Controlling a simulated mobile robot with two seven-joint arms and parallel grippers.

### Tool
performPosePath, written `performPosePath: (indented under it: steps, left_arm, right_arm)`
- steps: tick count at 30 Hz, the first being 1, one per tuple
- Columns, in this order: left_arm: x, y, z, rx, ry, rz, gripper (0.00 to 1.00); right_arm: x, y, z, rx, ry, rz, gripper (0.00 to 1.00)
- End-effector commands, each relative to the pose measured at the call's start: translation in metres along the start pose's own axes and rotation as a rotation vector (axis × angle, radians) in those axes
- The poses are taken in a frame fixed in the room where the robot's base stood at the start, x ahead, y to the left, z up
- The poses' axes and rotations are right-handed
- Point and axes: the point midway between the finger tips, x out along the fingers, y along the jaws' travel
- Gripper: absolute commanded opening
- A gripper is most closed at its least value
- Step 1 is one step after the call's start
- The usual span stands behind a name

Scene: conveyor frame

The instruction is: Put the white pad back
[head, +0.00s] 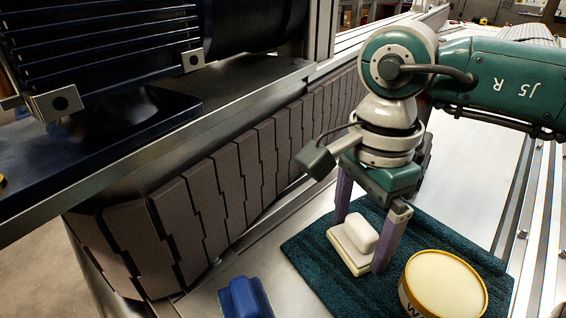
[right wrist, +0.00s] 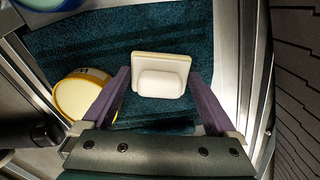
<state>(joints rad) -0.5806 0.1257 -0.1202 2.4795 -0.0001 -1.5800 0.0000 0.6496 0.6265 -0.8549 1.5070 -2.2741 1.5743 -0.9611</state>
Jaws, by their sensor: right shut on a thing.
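The white pad (head: 361,234), a white block-shaped grip on a cream base plate, is at the left part of a dark teal mat (head: 310,262). My right gripper (head: 366,236) comes down from above, with its two purple fingers on either side of the pad, shut on it. In the right wrist view the pad (right wrist: 161,75) shows between the fingertips over the mat (right wrist: 50,45). I cannot tell whether its base touches the mat. My left gripper is not in view.
A yellow tub with a pale lid (head: 444,283) stands on the mat to the right of the pad. A blue block-shaped pad (head: 244,298) lies left of the mat. The slatted conveyor belt (head: 215,195) and a dark motor (head: 110,45) rise on the left.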

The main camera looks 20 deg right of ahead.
Motion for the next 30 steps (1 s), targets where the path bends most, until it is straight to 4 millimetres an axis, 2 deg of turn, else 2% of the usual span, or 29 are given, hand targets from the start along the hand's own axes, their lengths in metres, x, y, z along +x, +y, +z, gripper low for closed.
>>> performPosePath:
  steps: [3,4,5,12,16,30]
  left_arm:
    - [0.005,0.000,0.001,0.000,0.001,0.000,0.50]
    - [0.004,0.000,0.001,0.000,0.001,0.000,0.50]
    - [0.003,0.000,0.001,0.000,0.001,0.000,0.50]
    - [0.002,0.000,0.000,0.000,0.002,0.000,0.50]
    - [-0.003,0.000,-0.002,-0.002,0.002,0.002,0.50]
    - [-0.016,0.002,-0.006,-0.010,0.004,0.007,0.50]
  right_arm:
    - [0.005,0.000,0.000,0.000,0.001,-0.001,0.48]
    - [0.003,0.000,0.000,0.000,0.001,-0.001,0.95]
    - [0.003,0.000,0.000,0.000,0.000,-0.001,0.98]
    - [0.002,0.000,0.000,0.000,0.000,0.000,1.00]
    - [-0.007,-0.001,0.000,0.000,0.000,-0.002,1.00]
    - [-0.103,-0.001,0.000,0.000,0.001,-0.004,1.00]
